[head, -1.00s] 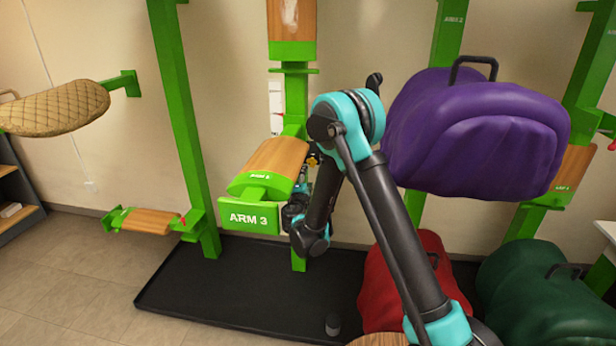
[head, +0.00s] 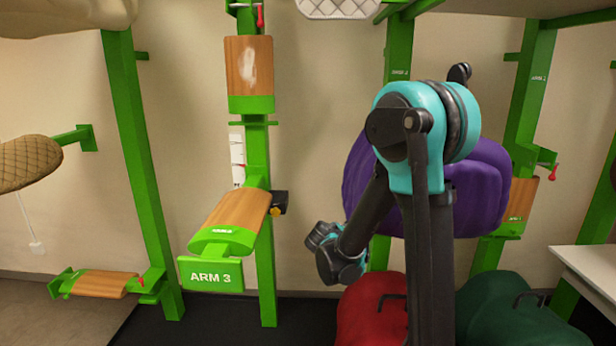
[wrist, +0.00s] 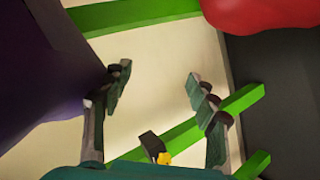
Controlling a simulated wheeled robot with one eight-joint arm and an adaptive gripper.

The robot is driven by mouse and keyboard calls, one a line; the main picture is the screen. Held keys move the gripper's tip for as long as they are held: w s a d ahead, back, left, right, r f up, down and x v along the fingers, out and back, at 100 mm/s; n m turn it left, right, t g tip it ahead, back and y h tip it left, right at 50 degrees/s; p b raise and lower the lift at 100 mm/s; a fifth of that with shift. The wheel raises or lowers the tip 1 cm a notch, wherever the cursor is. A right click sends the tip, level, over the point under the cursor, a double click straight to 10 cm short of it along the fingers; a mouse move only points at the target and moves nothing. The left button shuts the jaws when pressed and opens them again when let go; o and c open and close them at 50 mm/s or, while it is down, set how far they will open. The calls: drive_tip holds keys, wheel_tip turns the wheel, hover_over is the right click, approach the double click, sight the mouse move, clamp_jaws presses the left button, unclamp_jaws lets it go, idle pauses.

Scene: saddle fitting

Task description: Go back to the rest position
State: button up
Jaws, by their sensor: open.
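My gripper (wrist: 157,88) is open in the wrist view, with its two fingers apart and nothing between them. In the head view my arm is folded up high at right of centre, and its wrist hangs just right of the Arm 3 post; the fingers cannot be made out there. The Arm 3 rest (head: 238,215), a wooden top with a green end plate, is bare. A black box with a yellow knob (head: 279,204) sits beside it and also shows in the wrist view (wrist: 152,143).
A purple covered saddle (head: 480,185) hangs close behind my arm, partly hidden by it. Red (head: 365,305) and dark green (head: 510,310) covered saddles stand low at right. Green posts (head: 140,160) rise left and right. A quilted tan saddle (head: 25,165) hangs at far left.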

drive_tip(key=s+d+f+m+g+y, duration=0.1)
drive_tip(key=s+d+m+g, duration=0.1)
drive_tip(key=s+d, duration=0.35)
drive_tip(key=s+d+f+m+g, duration=0.2)
drive_tip(key=s+d+m, duration=0.1)
drive_tip(key=s, duration=0.5)
drive_tip(key=s+f+m+g+y, duration=0.1)
drive_tip(key=s+f+m+y, duration=0.1)
drive_tip(key=s, duration=0.6)
drive_tip(key=s+a+f+m+g+y, duration=0.1)
drive_tip(key=s+f+m, duration=0.1)
drive_tip(key=s, duration=0.6)
drive_tip(key=shift+s+a+g+y, duration=0.3)
drive_tip(key=shift+s+g+y, duration=0.05)
drive_tip(key=shift+g+y, duration=0.05)
